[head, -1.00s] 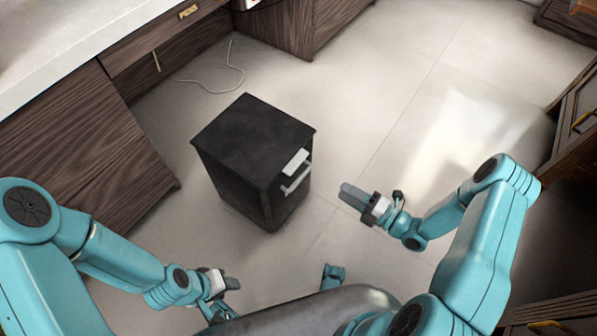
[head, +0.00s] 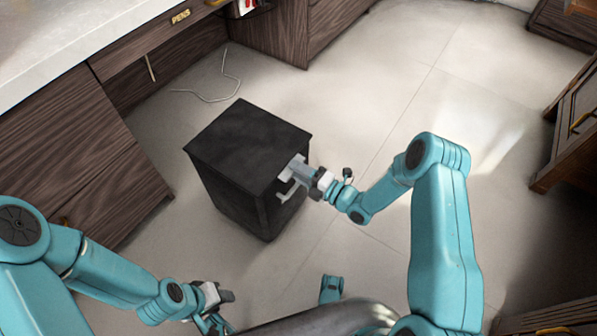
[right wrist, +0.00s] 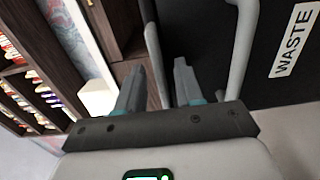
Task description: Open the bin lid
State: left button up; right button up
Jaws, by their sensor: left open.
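The black bin (head: 240,150) stands on the floor in the middle of the head view, its lid shut. A pale lid handle (head: 291,165) sits at its front right edge, with a second pale handle (head: 286,193) just below. My right gripper (head: 300,172) is at the lid handle. In the right wrist view its two fingers (right wrist: 157,88) are apart, with a thin grey bar (right wrist: 152,50) between them; contact cannot be told. A thicker grey handle bar (right wrist: 243,45) and a WASTE label (right wrist: 296,40) on the bin show right of them. My left gripper (head: 228,296) is open and empty, low and away from the bin.
A wooden desk with drawers (head: 90,150) and a pale top stands at the left. A pale cable (head: 215,98) lies on the floor behind the bin. Dark wooden cabinets (head: 570,130) stand at the right. The floor right of the bin is clear.

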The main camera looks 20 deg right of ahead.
grip_shut()
dwell(1.4)
